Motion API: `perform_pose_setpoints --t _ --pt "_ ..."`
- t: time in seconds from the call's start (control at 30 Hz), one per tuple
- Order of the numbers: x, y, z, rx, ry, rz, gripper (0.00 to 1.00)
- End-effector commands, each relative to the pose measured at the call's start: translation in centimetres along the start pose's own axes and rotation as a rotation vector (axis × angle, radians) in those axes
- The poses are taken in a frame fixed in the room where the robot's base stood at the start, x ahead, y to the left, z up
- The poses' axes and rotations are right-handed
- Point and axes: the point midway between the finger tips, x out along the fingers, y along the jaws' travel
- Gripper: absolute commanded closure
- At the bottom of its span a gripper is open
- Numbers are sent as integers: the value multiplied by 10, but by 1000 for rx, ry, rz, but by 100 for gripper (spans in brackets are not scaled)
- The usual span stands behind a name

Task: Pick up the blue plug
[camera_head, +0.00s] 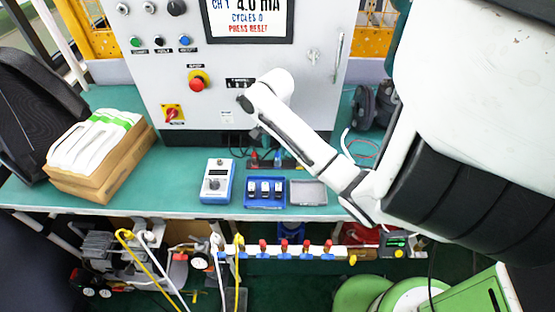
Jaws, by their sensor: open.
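The blue plug (278,157) stands upright at the back of the teal bench, on a dark strip below the grey control panel. A red plug (254,158) stands to its left on the same strip. My gripper (257,135) is a small dark shape at the end of my white arm, in front of the panel. It appears above and a little left of the blue plug, apart from it. It is open and holds nothing visible. The fingers are too small to make out clearly, and my forearm passes close to the right of the blue plug.
A blue tray with several small parts (265,204), a grey tray (309,193) and a handheld meter (217,181) lie in front of the plugs. A wooden box of papers (137,164) stands left. The control panel (225,112) closes off the back. Bench between box and meter is clear.

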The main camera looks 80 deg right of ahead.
Motion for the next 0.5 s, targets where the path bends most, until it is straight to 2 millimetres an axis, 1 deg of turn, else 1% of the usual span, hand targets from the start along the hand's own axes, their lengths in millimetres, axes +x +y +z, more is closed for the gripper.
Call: perform_pose_setpoints --t 0.07,0.23,0.33,0.4,0.5 --pt "5 2 -3 3 0 3 48" --pt "26 7 -7 4 1 3 48" --pt "39 6 -7 1 0 3 48" --pt "45 5 -7 1 0 2 48" --pt "49 5 -6 1 0 0 48"
